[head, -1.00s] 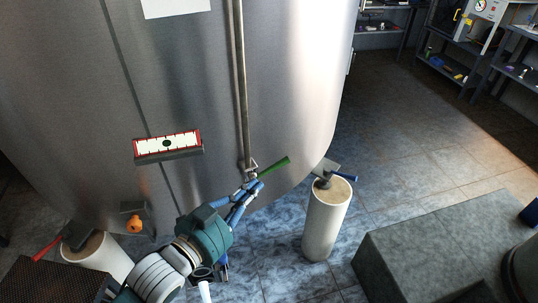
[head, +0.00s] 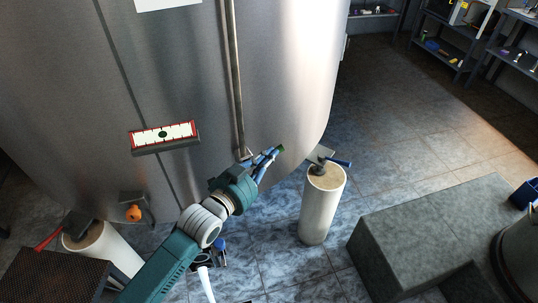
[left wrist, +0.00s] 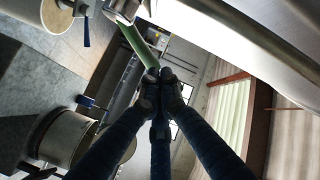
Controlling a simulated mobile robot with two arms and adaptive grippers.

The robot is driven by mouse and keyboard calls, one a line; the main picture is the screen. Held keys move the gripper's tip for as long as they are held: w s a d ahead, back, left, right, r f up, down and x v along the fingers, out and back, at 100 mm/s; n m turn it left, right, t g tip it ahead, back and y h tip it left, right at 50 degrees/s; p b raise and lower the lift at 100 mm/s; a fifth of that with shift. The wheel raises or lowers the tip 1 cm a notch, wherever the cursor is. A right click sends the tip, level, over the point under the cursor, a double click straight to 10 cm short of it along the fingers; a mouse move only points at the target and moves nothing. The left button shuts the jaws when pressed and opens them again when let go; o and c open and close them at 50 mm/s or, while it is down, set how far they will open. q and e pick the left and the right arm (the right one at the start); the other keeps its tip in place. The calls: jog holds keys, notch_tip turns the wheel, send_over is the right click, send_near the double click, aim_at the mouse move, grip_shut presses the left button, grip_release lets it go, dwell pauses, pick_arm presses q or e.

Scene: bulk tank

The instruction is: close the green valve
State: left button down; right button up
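The green valve's handle shows as a short green tip (head: 281,148) at the foot of the pipe on the steel tank. In the left wrist view, the pale green handle (left wrist: 137,44) runs from its metal fitting down to my fingertips. My left gripper (head: 268,157) is at the handle, its blue fingers covering most of it in the head view. The left wrist view shows the fingertips (left wrist: 162,76) close together at the handle's lower end. Whether they grip it is unclear. My right gripper is not in view.
The steel tank (head: 180,70) fills the left and back. A white pillar (head: 322,208) with a blue handle (head: 340,163) above it stands right of my gripper. A red handle (head: 47,240) and an orange knob (head: 133,214) are at left. A grey block (head: 430,235) stands at right.

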pick_arm(q)
jog(key=d+f+g+p, duration=0.1)
jog(key=p, duration=0.2)
jog(key=w+f+m+y+p, duration=0.1)
jog(key=p, duration=0.1)
jog(key=shift+d+f+g+p, duration=0.1)
jog(key=shift+d+g+p, duration=0.25)
jog(key=shift+g+p, duration=0.05)
dwell(0.4)
